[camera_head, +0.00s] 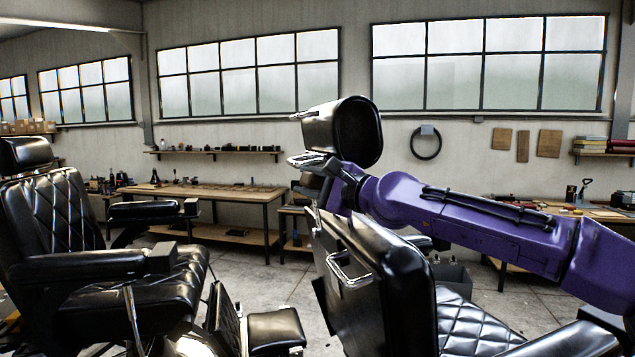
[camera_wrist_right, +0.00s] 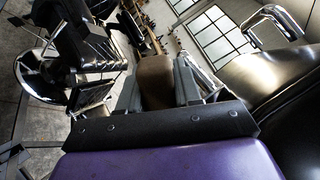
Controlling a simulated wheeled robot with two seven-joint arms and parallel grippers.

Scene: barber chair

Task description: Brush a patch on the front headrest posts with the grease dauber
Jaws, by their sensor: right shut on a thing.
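The front headrest (camera_head: 342,132) is a black padded block above the black backrest (camera_head: 365,275) of the near barber chair. My right gripper (camera_head: 318,182) is in the gap between headrest and backrest, at the end of my purple arm. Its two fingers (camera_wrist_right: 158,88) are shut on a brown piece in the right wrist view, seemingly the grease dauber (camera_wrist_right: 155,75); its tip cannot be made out. The headrest posts are mostly hidden by my gripper, so I cannot tell whether the dauber touches them. My left gripper is not in view.
A chrome handle (camera_head: 349,271) sticks out from the backrest. A second black barber chair (camera_head: 70,245) stands at the left. Workbenches (camera_head: 215,192) line the back wall under windows. Open floor lies between the chairs and benches.

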